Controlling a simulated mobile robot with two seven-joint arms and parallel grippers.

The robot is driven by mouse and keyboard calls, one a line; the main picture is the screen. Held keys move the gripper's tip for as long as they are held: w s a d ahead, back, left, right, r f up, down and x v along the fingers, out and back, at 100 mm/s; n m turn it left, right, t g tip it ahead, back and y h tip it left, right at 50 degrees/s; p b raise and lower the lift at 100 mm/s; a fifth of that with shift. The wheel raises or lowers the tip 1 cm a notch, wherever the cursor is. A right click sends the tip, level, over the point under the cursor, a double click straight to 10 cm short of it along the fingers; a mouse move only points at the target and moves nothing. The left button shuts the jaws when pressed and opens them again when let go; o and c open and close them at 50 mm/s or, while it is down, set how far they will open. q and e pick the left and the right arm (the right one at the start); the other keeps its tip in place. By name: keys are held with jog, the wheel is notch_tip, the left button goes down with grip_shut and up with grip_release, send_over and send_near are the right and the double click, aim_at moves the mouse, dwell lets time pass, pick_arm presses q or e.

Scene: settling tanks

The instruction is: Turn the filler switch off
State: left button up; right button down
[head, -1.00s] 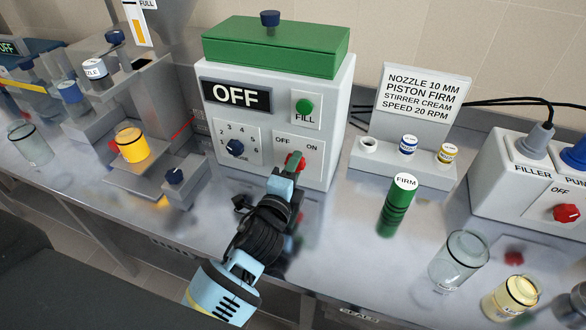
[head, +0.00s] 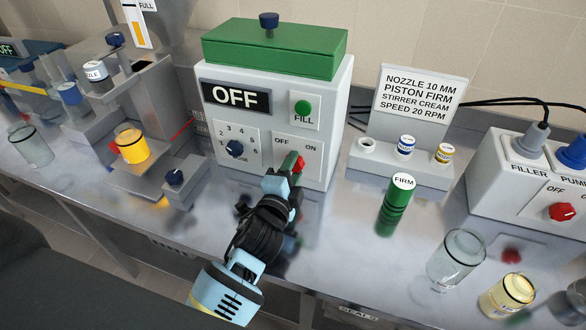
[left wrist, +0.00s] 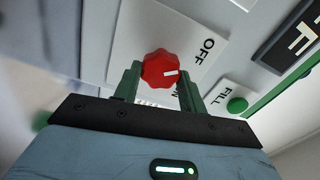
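The filler is a grey box with a green lid (head: 275,50) and a display (head: 236,96) reading OFF. On its front is a red knob (head: 300,164) under the labels OFF and ON. My left gripper (head: 293,166) is at this knob. In the left wrist view its green fingers (left wrist: 159,83) flank the red knob (left wrist: 158,65) and appear closed against both sides. The knob's white mark points toward the label side; which label it points at is unclear. My right gripper is not in view.
At the right, a box with plugs marked FILLER (head: 525,148) and PUMP has another red knob (head: 562,212). A green FIRM cylinder (head: 397,207), clear jar (head: 455,258) and yellow jar (head: 508,294) stand on the bench. A blue-knobbed block (head: 176,182) is left of my gripper.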

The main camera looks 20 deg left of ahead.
pick_arm(q)
jog(key=o, duration=0.4)
jog(key=shift+o, duration=0.2)
jog(key=s, duration=0.7)
jog(key=shift+s+b, duration=0.3)
jog(key=shift+s, duration=0.1)
jog(key=shift+a, duration=0.1)
